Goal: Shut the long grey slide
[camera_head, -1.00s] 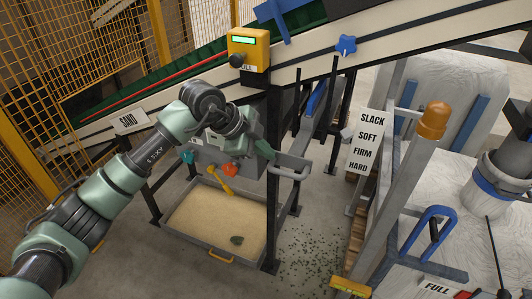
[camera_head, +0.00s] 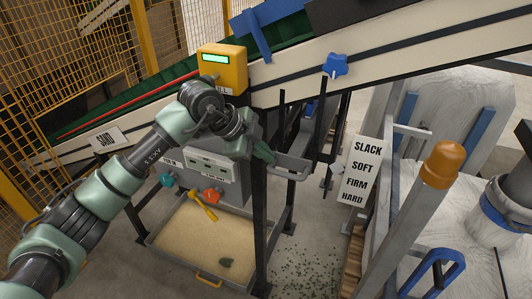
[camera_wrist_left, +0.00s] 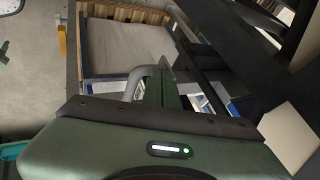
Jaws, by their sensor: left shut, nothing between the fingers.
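The long grey slide (camera_head: 291,168) shows in the head view as a grey piece with a looped end, just right of a dark post under the conveyor. How far it is pulled out is hard to tell. My left gripper (camera_head: 266,153) is shut and empty, with its fingertips at the slide's left end. In the left wrist view the shut fingers (camera_wrist_left: 161,90) are right beside a curved grey bar (camera_wrist_left: 136,82), which looks like the slide's loop. Whether they touch it I cannot tell. My right gripper is not in view.
A sand tray (camera_head: 205,279) with a yellow handle stands on the floor below. An orange knob (camera_head: 212,196) and a yellow lever (camera_head: 203,208) are close under my left wrist. A dark post (camera_head: 260,215) stands beside the slide. A SLACK-to-HARD sign (camera_head: 361,171) is to the right.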

